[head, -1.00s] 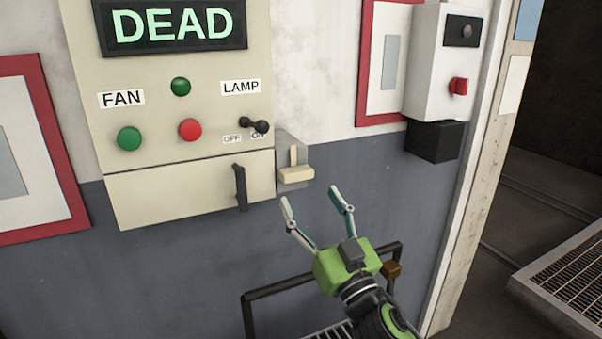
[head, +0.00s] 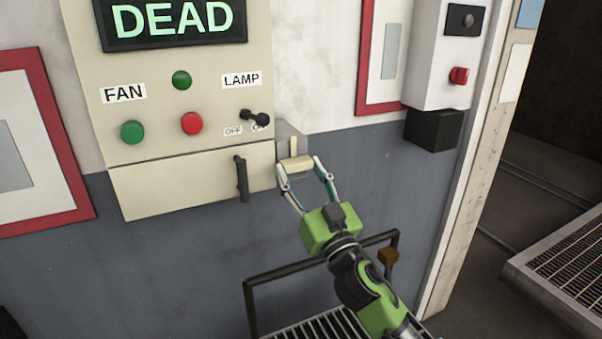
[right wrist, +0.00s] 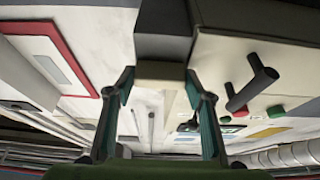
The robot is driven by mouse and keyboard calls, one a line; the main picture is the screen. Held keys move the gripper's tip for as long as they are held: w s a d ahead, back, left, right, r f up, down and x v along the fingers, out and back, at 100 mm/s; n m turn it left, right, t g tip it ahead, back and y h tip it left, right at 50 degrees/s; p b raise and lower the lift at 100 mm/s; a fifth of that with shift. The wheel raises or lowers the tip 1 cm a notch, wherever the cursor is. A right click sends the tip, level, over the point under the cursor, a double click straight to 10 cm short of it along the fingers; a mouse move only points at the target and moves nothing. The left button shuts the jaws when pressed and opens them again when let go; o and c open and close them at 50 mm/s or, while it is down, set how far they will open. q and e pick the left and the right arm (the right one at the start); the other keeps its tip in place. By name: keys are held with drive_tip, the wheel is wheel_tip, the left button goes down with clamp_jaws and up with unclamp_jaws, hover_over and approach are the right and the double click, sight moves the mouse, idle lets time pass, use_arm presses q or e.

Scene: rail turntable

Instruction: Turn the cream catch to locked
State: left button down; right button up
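The cream catch (head: 298,163) is a small block on a grey plate at the lower right corner of the cream panel. It lies roughly crosswise. My right gripper (head: 299,167) reaches up to it from below, with one finger at each end of the block. In the right wrist view the catch (right wrist: 160,70) sits between the two fingertips (right wrist: 160,84), which appear to touch its ends. The gripper looks shut on it. The fingers partly hide the catch's ends. My left gripper is not in view.
A dark upright handle (head: 241,179) is just left of the catch. The black lamp switch (head: 256,117) is above left. A black box (head: 433,130) is on the wall at right. A dark rail (head: 320,262) stands below. The wall between catch and black box is clear.

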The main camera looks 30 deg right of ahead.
drive_tip(key=shift+n, duration=0.5)
drive_tip(key=n+y+p, duration=0.1)
drive_tip(key=n, duration=0.1)
drive_tip(key=n+y+p, duration=0.1)
drive_tip(key=n+y, duration=0.1)
drive_tip(key=n, duration=0.1)
drive_tip(key=shift+d+r+n+g+y, duration=0.1)
drive_tip(key=shift+d+n+g+y, duration=0.1)
drive_tip(key=shift+n+g+y, duration=0.1)
drive_tip(key=n+y+p, duration=0.1)
drive_tip(key=n, duration=0.2)
drive_tip(key=n+g+y+p, duration=0.1)
drive_tip(key=n+p, duration=0.1)
drive_tip(key=n, duration=0.1)
drive_tip(key=shift+d+r, duration=0.15)
drive_tip(key=shift+r, duration=0.05)
drive_tip(key=n+g+p, duration=0.1)
drive_tip(key=n+p, duration=0.1)
drive_tip(key=n, duration=0.1)
drive_tip(key=n+g+y+p, duration=0.1)
drive_tip(key=n+p, duration=0.1)
drive_tip(key=n, duration=0.1)
drive_tip(key=shift+d+r+g+y, duration=0.15)
drive_tip(key=shift+r+g+y, duration=0.05)
drive_tip(key=shift+g+y, duration=0.1)
drive_tip(key=shift+n+g+p, duration=0.3)
drive_tip(key=shift+n+p, duration=0.2)
drive_tip(key=shift+n, duration=0.4)
drive_tip(key=shift+n+g, duration=0.4)
drive_tip(key=shift+n, duration=0.6)
